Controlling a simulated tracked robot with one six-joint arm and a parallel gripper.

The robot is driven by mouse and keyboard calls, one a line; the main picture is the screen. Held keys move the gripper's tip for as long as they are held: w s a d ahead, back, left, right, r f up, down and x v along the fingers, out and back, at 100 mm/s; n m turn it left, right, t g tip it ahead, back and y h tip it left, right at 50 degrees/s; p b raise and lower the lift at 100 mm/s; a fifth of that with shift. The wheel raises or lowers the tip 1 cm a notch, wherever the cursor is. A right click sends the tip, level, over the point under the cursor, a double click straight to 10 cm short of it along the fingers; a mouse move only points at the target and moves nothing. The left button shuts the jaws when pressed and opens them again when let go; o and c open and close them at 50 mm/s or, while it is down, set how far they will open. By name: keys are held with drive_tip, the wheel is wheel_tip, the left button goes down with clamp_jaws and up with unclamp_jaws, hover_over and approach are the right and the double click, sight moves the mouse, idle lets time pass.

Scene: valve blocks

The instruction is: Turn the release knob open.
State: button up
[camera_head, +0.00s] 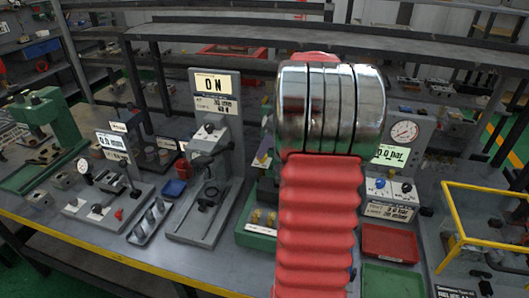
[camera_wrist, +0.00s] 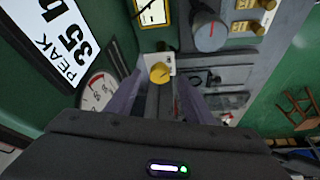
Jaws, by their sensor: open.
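In the wrist view, a round yellow knob (camera_wrist: 160,73) sits on a small white plate, and it appears between my fingertips. My gripper (camera_wrist: 158,84) is open, with one finger on each side of that knob in the picture. I cannot tell whether either finger touches it. A larger grey dial knob (camera_wrist: 209,36) with a red mark stands to the upper right. No readable label shows which one is the release knob. In the head view, my red and chrome arm hides my gripper and much of the green machine.
The wrist view shows a "PEAK 35 b" display (camera_wrist: 58,42), a round gauge (camera_wrist: 97,91) and brass knobs (camera_wrist: 257,27). In the head view, a red tray (camera_head: 390,244) and a yellow-framed box (camera_head: 447,256) lie right of my arm. Other bench devices stand left.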

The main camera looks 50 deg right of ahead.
drive_tip(key=shift+x, duration=1.6)
drive_tip(key=shift+c, duration=0.6)
drive_tip(key=c, duration=0.9)
drive_tip(key=shift+a, duration=0.2)
drive_tip(key=shift+d, duration=0.1)
